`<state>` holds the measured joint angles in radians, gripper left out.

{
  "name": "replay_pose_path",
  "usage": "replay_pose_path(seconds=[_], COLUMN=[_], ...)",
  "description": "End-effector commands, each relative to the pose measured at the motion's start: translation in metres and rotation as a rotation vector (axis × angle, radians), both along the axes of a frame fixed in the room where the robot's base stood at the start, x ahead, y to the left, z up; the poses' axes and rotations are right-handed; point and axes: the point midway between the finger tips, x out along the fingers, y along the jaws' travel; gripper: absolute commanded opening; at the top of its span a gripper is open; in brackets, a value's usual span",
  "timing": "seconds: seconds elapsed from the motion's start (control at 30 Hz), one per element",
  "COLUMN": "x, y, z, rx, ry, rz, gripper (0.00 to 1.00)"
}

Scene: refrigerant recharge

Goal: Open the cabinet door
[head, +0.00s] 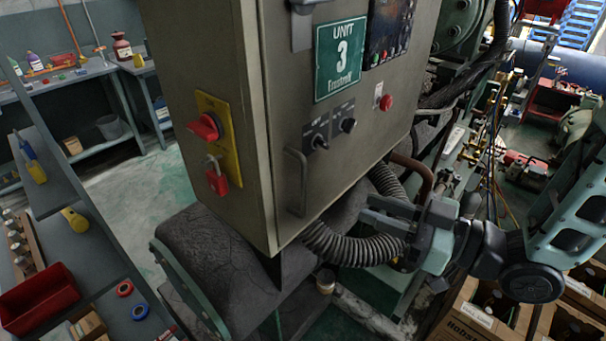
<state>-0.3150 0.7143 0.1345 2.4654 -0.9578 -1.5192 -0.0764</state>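The grey cabinet (220,70) stands in the middle of the head view, marked by a green "UNIT 3" sign. Its front door (345,115) is closed, flush with the body. A vertical bar handle (297,182) sits at the door's lower left. A yellow plate on the left side carries a red rotary switch (205,127) and a red padlock (217,180). My gripper (367,209) is to the right of the handle and slightly below it, apart from it. Its two fingers point left with a gap between them and nothing held.
A ribbed hose (345,247) runs under the cabinet, behind my gripper. Black knobs (348,125) and a red button (386,102) project from the door. Cardboard boxes (475,315) stand at lower right. A bench with a red bin (38,298) is at left.

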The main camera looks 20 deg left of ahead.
Motion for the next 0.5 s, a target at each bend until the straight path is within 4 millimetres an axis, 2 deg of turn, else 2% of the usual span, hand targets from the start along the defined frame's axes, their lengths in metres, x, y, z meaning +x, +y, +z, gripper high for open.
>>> replay_pose_path(seconds=[0.1, 0.5], x=[0.003, 0.019], y=[0.027, 0.105], z=[0.005, 0.004], rx=[0.000, -0.001], ry=[0.001, 0.001], rz=[0.005, 0.002], gripper=[0.25, 0.25])
